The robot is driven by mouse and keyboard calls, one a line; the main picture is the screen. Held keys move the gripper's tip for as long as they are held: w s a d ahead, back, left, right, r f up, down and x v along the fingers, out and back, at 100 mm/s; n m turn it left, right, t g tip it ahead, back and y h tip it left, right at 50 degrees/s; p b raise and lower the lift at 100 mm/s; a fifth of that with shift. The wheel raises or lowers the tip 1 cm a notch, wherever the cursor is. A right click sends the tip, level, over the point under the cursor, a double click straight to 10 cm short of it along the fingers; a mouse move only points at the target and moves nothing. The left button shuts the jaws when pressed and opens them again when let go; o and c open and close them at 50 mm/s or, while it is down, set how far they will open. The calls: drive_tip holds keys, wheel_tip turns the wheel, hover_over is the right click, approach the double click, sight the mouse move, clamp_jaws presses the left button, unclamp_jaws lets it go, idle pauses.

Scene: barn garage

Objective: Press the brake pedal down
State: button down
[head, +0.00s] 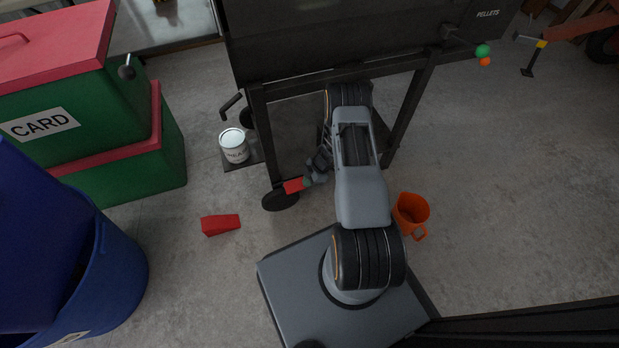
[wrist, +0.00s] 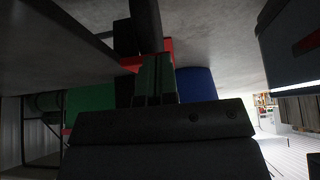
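The brake pedal (head: 293,186) is a small red plate beside the black caster wheel (head: 280,200) at the near left leg of the dark pellet cart. My gripper (head: 313,177) is low under the cart, just right of the pedal and very close to it. Whether it touches the pedal is not clear. In the wrist view the fingers of my gripper (wrist: 154,77) look closed together with nothing between them. The red pedal (wrist: 166,45) shows behind the fingertips, partly hidden, with the dark wheel (wrist: 145,18) beyond it.
A red wedge (head: 220,224) lies on the floor to the left. A white paint can (head: 234,147) stands on a low plate by the cart (head: 340,35). An orange bucket (head: 410,214) stands right of my arm. Green bins (head: 130,165) and a blue barrel (head: 115,275) fill the left side.

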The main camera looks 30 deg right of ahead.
drive_tip(key=shift+d+f, duration=0.15)
drive_tip(key=shift+f, duration=0.6)
drive_tip(key=shift+s, duration=0.1)
drive_tip(key=s+a+r+p, duration=0.2)
drive_tip(key=s+r+p, duration=0.6)
drive_tip(key=s+r, duration=0.5)
drive_tip(key=shift+s+a, duration=0.2)
drive_tip(key=shift+s, duration=0.1)
